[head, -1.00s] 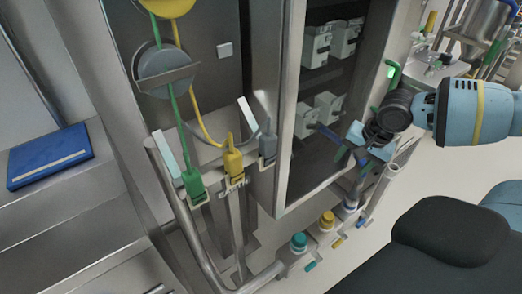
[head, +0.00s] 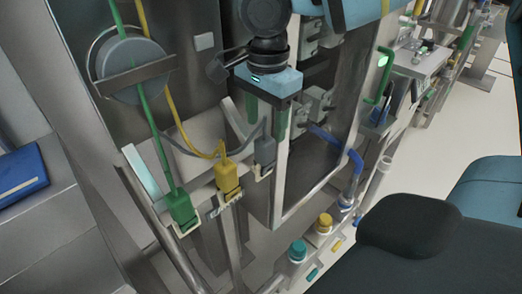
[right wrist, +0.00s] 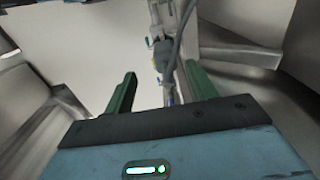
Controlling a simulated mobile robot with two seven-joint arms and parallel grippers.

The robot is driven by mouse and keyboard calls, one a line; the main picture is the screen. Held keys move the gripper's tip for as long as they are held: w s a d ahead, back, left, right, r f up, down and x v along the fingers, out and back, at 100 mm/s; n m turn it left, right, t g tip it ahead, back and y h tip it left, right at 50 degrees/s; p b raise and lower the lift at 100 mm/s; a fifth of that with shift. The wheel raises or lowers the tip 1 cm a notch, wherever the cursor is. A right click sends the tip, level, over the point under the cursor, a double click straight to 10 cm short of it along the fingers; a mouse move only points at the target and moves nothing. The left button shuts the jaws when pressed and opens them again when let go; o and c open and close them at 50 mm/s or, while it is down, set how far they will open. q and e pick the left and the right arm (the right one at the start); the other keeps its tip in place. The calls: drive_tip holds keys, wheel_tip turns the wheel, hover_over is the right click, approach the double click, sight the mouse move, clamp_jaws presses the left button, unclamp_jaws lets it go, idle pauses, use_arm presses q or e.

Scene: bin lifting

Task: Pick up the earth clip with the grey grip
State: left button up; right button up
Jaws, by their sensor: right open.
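The earth clip with the grey grip (head: 265,150) sits upright on the rail, with its grey cable rising from it to the left. It also shows in the right wrist view (right wrist: 164,56), between the two finger lines and beyond the tips. My right gripper (head: 267,122) hangs just above this clip with its green fingers apart and nothing between them. In the right wrist view the open fingers (right wrist: 160,72) point toward the clip. Contact cannot be seen.
A yellow clip (head: 228,178) and a green clip (head: 180,208) sit on the same rail to the left. Their cables run up past a round grey reel (head: 130,72). A cabinet frame (head: 318,190) stands close on the right. A blue hose (head: 352,175) hangs beyond it.

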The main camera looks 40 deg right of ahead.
sight(264, 139)
wheel_tip(264, 139, down, 2)
drive_tip(key=shift+w+f, duration=0.1)
drive_tip(key=shift+f, duration=0.3)
drive_tip(key=shift+w+d+f+b, duration=0.15)
drive_tip(key=shift+f+b, duration=0.05)
drive_tip(key=shift+f, duration=0.95)
drive_tip(key=shift+w+d+f+b, duration=0.1)
drive_tip(key=shift+w+f+b, duration=0.05)
drive_tip(key=shift+f, duration=1.25)
use_arm(q)
drive_tip(key=shift+s+a+f, duration=0.1)
drive_tip(key=shift+s+f, duration=0.15)
drive_tip(key=shift+f, duration=0.25)
use_arm(e)
drive_tip(key=c, duration=0.7)
use_arm(q)
drive_tip(key=shift+s, duration=0.45)
use_arm(e)
clamp_jaws()
drive_tip(key=shift+r, duration=0.15)
